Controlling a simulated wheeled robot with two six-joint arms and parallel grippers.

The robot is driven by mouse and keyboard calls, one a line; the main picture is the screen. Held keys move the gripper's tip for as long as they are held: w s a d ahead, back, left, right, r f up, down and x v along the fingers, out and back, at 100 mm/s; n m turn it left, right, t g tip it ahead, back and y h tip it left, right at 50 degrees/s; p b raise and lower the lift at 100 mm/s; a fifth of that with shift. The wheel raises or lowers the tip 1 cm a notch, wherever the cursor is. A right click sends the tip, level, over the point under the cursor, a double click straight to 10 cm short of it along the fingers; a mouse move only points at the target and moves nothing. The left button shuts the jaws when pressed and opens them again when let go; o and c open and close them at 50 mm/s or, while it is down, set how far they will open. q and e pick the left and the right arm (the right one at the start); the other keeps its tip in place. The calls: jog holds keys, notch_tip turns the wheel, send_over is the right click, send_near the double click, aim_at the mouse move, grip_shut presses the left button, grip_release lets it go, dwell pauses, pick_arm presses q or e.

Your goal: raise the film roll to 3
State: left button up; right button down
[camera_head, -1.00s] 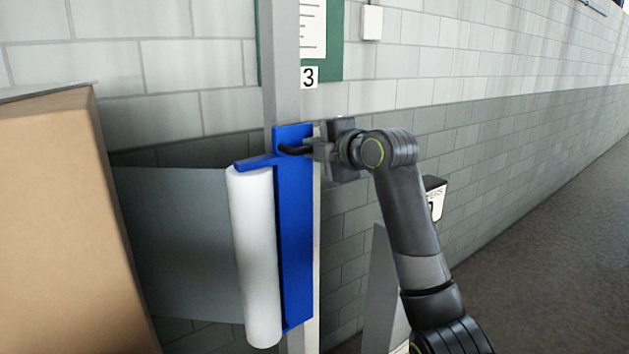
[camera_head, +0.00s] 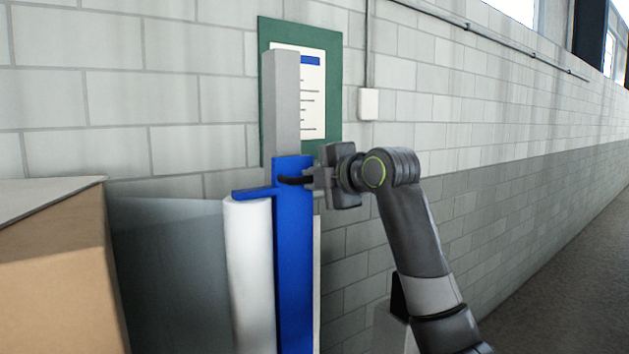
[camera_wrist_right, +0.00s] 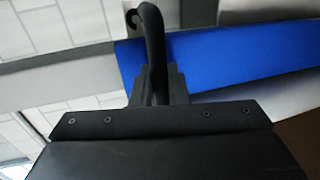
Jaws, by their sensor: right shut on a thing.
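The white film roll (camera_head: 250,275) stands upright beside the blue carriage (camera_head: 293,260), under its arm; its lower end is out of frame. The carriage sits on the grey mast (camera_head: 284,105), its top edge near the lower edge of the green board. My right gripper (camera_head: 311,179) is shut on the black handle (camera_head: 291,180) at the carriage's upper part. The right wrist view shows the handle (camera_wrist_right: 152,45) between the fingers, beside the blue carriage (camera_wrist_right: 225,55). The label 3 is not visible now. My left gripper is not in view.
A green board (camera_head: 332,95) with a white sheet hangs on the block wall behind the mast. A cardboard box (camera_head: 55,275) stands at left, next to a film sheet (camera_head: 170,270). A small white wall box (camera_head: 368,104) is at right. The floor at far right is clear.

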jog(key=c, duration=1.5)
grip_release()
jog(key=shift+r, duration=0.35)
jog(key=shift+f, duration=0.1)
jog(key=b+v, duration=0.8)
jog(key=v, duration=0.9)
jog(key=shift+s+d+f, duration=0.1)
jog(key=shift+s+d, duration=0.05)
jog(key=shift+s, duration=0.05)
